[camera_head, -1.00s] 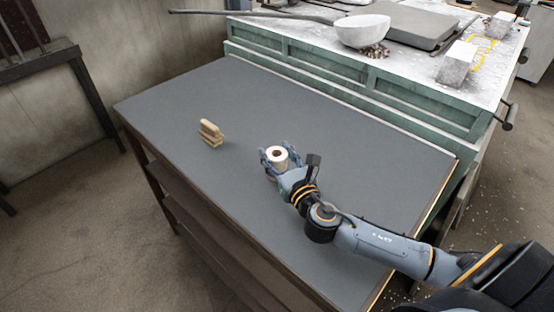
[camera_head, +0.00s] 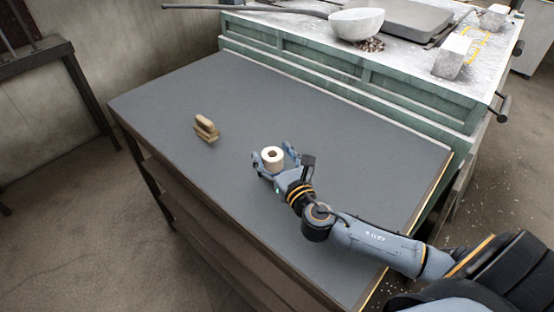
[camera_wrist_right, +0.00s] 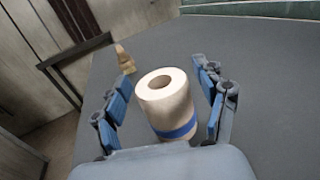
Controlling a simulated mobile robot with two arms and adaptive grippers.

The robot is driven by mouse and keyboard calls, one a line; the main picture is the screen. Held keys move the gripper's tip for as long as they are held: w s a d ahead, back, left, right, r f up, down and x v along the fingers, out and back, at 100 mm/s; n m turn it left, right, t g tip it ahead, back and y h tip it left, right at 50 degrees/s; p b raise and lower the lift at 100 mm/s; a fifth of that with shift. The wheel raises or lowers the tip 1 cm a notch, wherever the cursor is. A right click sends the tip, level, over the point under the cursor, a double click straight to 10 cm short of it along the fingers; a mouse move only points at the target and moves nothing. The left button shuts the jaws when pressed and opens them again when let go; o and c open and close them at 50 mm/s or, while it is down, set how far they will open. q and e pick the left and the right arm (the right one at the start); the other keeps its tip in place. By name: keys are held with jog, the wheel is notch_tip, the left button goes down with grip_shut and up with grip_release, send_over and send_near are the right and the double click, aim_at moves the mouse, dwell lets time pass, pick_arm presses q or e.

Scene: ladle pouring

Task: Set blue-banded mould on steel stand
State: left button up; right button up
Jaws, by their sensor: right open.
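The blue-banded mould (camera_head: 273,161) is a pale upright cylinder with a hole in its top. The right wrist view shows it close up (camera_wrist_right: 165,98), with the blue band low on its side. My right gripper (camera_head: 274,155) is open, with one finger on each side of the mould; gaps show between fingers and mould in the right wrist view. The mould's foot is hidden by my gripper, so I cannot tell just how it rests. I cannot make out a steel stand. My left gripper is not in view.
A small wooden block-like object (camera_head: 206,128) lies on the dark grey table (camera_head: 345,150), left of my gripper. The rest of the tabletop is clear.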

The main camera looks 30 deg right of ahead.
jog(key=shift+s, duration=0.3)
jog(key=s+b, duration=0.1)
jog(key=s, duration=0.5)
jog(key=s+b, duration=0.1)
jog(key=s, duration=0.3)
jog(key=shift+s+a+b, duration=0.1)
jog(key=shift+a+b, duration=0.25)
jog(key=shift+s+r, duration=0.15)
jog(key=shift+s, duration=0.45)
